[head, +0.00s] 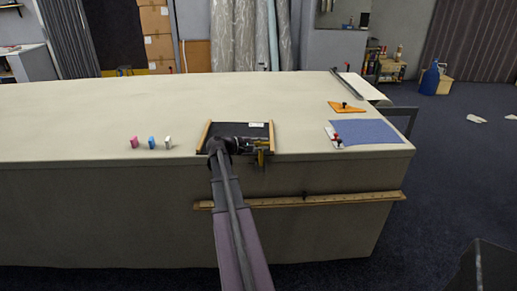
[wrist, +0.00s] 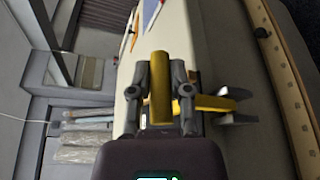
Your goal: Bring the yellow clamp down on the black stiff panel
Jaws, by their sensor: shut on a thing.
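The black stiff panel (head: 228,129) lies at the table's front edge between two wooden strips, with a white label on it. My gripper (head: 250,143) is over the panel's front right part and hides some of it. The yellow clamp (head: 261,158) shows at the gripper's right, by the table edge. In the wrist view my gripper (wrist: 160,85) is shut on the clamp's yellow body (wrist: 160,105), which stands between the fingers. A yellow arm of the clamp reaches right to grey parts. I cannot tell whether the clamp touches the panel.
Pink, blue and white blocks (head: 151,142) stand at left on the cloth table (head: 110,105). At right lie a blue sheet (head: 370,131), a small red-topped thing (head: 335,138) and an orange triangle (head: 346,107). A wooden rail (head: 350,199) runs along the table's front. The table's middle is clear.

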